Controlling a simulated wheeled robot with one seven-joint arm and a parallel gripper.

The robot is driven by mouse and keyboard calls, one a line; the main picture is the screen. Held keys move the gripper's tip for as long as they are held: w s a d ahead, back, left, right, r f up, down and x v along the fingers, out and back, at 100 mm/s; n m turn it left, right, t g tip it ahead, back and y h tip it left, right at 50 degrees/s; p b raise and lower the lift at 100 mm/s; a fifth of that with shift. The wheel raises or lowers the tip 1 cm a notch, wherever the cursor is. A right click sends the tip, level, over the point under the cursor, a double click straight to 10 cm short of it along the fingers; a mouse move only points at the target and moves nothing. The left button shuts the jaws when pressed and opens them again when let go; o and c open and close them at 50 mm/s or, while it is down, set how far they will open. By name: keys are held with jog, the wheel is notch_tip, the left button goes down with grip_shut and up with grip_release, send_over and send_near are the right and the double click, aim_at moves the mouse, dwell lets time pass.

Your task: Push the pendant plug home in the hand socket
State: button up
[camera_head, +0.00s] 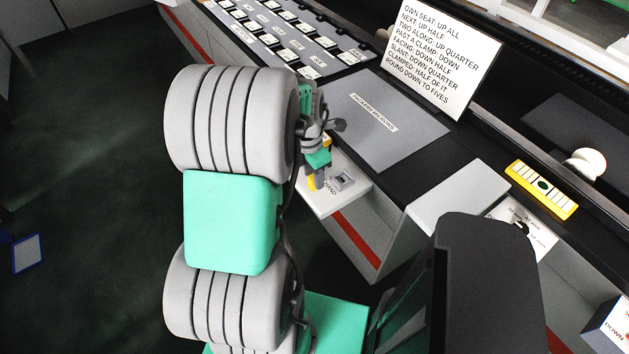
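The hand socket (344,180) is a small grey fitting with a dark opening, on top of a white block (352,198) marked HAND. My gripper (315,172) is at the left side of this block, close to the socket. Its teal and grey parts partly show past my arm. A small yellow piece (312,184) shows at the gripper's lower end, left of the socket; it may be the pendant plug, but I cannot tell for sure. Whether the fingers are shut on it is too small to tell. Contact with the block is also unclear.
A grey panel (385,140) lies behind the socket. A white instruction card (445,55) stands behind it. A panel of labelled switches (290,30) is at the upper left. A yellow strip (541,190) and a white knob (586,163) are at right. Dark floor lies left.

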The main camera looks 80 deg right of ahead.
grip_shut()
dwell(1.2)
notch_tip(320, 180, up, 9)
jog(key=p, duration=0.6)
jog(key=shift+f+p, duration=0.2)
jog(key=shift+p, duration=0.2)
jog(key=shift+f, duration=0.25)
